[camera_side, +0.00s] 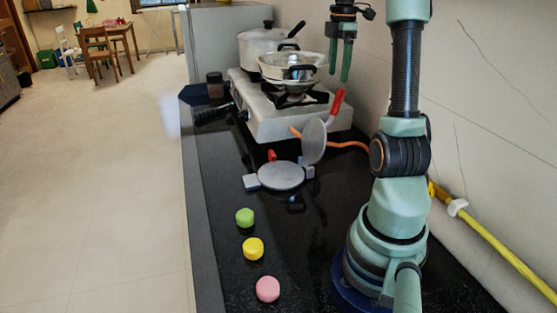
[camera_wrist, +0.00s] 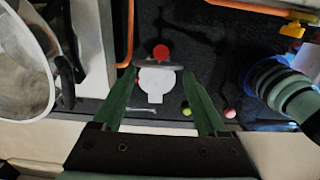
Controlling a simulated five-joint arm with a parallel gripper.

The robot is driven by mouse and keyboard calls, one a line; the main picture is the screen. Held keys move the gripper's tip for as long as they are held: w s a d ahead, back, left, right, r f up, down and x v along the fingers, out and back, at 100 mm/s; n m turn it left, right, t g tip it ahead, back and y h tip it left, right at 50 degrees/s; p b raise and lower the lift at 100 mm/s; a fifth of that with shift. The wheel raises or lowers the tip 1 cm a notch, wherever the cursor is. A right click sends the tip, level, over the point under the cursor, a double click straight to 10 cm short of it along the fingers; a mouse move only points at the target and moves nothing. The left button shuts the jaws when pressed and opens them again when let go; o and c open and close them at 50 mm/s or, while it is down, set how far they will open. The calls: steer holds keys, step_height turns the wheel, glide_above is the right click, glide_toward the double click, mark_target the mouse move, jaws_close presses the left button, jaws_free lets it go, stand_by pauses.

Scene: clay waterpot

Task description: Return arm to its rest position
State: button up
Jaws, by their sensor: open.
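My gripper (camera_side: 343,60) hangs at the top of the side view, high above the black counter, with its fingers pointing down. In the wrist view the two green fingers of my gripper (camera_wrist: 158,92) stand apart with nothing between them. My arm rises from its base at the right of the counter. Below and in front of the gripper, a grey hinged press (camera_side: 281,176) lies open on the counter, its upper plate tilted up with a red handle. The press also shows in the wrist view (camera_wrist: 157,82), far below the fingers.
A stove (camera_side: 265,112) bears a pan (camera_side: 290,66) and a lidded pot (camera_side: 262,42) behind the press. A green piece (camera_side: 245,217), a yellow piece (camera_side: 253,248) and a pink piece (camera_side: 268,289) stand in a row near the counter's left edge. A yellow pipe (camera_side: 500,243) runs along the right wall.

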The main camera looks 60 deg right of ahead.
steer(key=w+a+m+t+h, duration=0.15)
steer(key=w+a+m, duration=0.45)
steer(key=a, duration=1.1)
steer(key=a+f+m+t, duration=0.1)
steer(key=a+f+t, duration=0.1)
steer(key=a, duration=0.7)
steer(key=a+f+m+t+y, duration=0.1)
steer(key=a+f+m+t, duration=0.1)
steer(key=a, duration=0.8)
steer(key=shift+w+f, duration=0.3)
steer(key=shift+f, duration=0.05)
